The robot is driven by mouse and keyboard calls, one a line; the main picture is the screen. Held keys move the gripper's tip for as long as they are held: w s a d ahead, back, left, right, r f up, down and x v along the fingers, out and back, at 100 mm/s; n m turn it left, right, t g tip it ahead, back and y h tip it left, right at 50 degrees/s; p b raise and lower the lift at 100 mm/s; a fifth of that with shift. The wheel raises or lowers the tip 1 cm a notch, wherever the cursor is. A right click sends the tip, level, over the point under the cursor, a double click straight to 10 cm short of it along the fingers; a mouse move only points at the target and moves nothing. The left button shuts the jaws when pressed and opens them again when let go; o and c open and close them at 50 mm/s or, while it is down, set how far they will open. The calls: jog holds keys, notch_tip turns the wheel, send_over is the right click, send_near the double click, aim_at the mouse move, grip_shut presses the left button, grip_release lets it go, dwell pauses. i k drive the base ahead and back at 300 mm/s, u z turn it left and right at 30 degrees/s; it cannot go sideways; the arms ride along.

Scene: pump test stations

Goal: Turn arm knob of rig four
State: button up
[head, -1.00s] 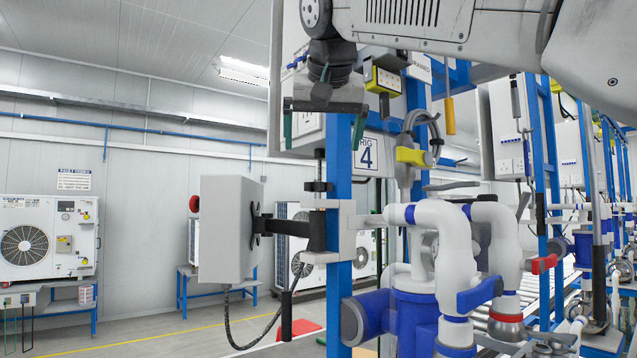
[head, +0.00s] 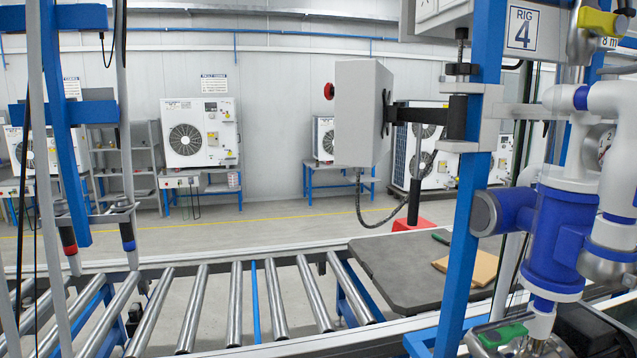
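The white sign of rig four (head: 523,27) is at the upper right of the head view, on a blue post (head: 463,230). A grey box-shaped panel (head: 362,113) stands out to the left of the post on a black arm (head: 418,115). The arm ends in a black clamp block (head: 457,117) at the post. A dark knob-like part (head: 460,69) sits on a thin vertical rod above the block. Which part is the arm knob is not certain. My gripper is not in view.
A roller conveyor (head: 235,300) crosses the lower left, with a dark board (head: 400,262) and a tan block (head: 470,265) at its right. A green-handled part (head: 502,337) is at the bottom right.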

aim_at(460, 70)
jog(key=k, duration=0.95)
